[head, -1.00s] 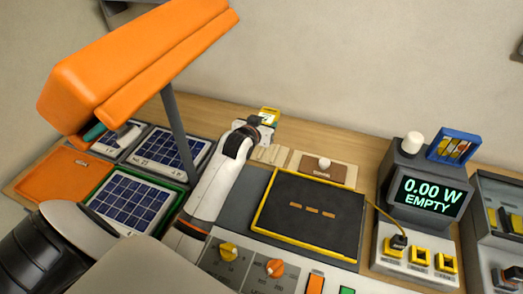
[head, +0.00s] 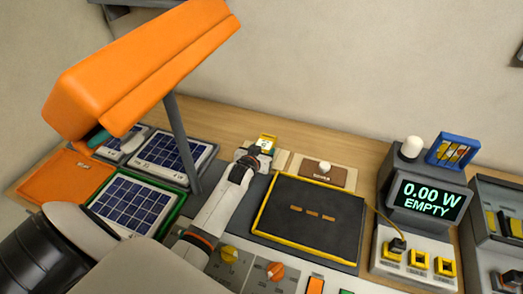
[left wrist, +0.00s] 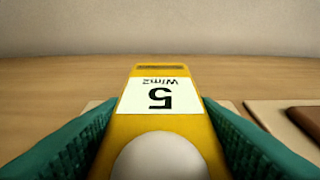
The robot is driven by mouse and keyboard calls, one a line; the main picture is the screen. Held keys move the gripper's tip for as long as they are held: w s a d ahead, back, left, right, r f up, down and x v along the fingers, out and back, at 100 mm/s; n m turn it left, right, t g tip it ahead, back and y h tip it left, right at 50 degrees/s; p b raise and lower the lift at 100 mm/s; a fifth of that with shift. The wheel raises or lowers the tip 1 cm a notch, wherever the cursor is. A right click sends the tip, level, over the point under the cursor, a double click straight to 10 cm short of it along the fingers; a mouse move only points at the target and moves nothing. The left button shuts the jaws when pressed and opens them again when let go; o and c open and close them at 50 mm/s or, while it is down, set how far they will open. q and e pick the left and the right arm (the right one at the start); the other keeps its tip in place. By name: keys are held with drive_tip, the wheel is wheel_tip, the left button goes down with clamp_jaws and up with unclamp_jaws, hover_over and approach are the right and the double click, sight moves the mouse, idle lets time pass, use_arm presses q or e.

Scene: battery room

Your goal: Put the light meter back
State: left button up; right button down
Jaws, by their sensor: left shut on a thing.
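The yellow light meter (head: 267,141) has a white dome and a display reading 5 W/m2. It also fills the middle of the left wrist view (left wrist: 159,98). My left gripper (head: 257,154) is shut on it, with a teal finger on each side. The meter is over or at a pale holder (head: 281,160) at the back of the wooden bench. Whether its underside touches the holder is hidden. My right gripper is not in view.
A pale stand with a brown block and white knob (head: 324,166) is just right of the meter. A black yellow-edged panel (head: 309,218) lies in front. The orange lamp (head: 140,70) and its grey post (head: 183,140) stand left. A 0.00 W EMPTY display (head: 431,198) stands right.

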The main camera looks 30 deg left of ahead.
use_arm(q)
drive_tip(key=shift+f, duration=0.1)
drive_tip(key=o, duration=1.2)
drive_tip(key=shift+c, duration=0.2)
drive_tip(key=shift+s, duration=0.15)
drive_tip(key=v, duration=1.2)
drive_tip(key=shift+b, duration=0.3)
